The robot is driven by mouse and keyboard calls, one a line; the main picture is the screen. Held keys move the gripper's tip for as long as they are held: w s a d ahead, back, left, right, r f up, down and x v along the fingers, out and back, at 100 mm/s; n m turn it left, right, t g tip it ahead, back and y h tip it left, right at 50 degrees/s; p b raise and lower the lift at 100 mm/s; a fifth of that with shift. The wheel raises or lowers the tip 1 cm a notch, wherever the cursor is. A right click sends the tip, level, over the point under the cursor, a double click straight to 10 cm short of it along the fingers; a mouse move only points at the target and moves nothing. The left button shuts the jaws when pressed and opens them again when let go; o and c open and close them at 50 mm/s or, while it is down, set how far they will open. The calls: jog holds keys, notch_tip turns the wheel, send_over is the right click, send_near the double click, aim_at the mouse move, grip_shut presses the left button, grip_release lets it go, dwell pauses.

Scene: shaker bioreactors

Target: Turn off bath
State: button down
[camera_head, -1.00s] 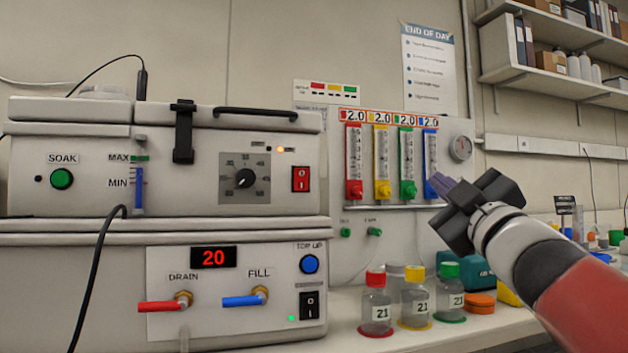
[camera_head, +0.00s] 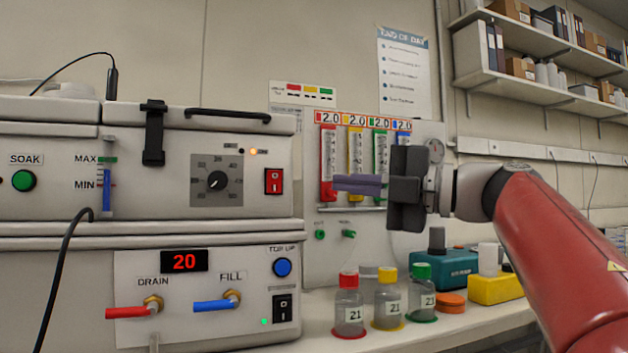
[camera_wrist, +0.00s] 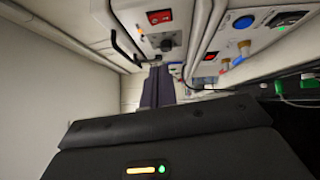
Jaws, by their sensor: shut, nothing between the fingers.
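The upper bath unit (camera_head: 130,190) has a black dial (camera_head: 217,181), a lit amber lamp (camera_head: 253,151) and a red rocker switch (camera_head: 274,181). The switch also shows in the wrist view (camera_wrist: 160,17). The lower unit (camera_head: 60,290) has a red display reading 20 (camera_head: 184,261), a black rocker switch (camera_head: 282,308) and a lit green lamp (camera_head: 265,321). My gripper (camera_head: 337,184) is shut and empty, with its purple fingers pointing left toward the red switch. It appears to the right of the switch, apart from it. The fingers also show in the wrist view (camera_wrist: 157,72).
The lower unit bears a red drain lever (camera_head: 133,312), a blue fill lever (camera_head: 214,306) and a blue top-up button (camera_head: 282,268). Coloured flow tubes (camera_head: 355,165) stand behind my gripper. Capped bottles (camera_head: 348,312) stand on the bench (camera_head: 440,335) below it.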

aim_at(275, 182)
jog(key=x, duration=0.4)
jog(key=w+d+p+x, duration=0.1)
jog(key=x, duration=0.3)
jog(key=w+p+x, duration=0.1)
jog(key=x, duration=0.3)
jog(key=shift+w+d+r, duration=0.1)
jog(key=shift+w+r, duration=0.05)
jog(key=shift+w, duration=0.1)
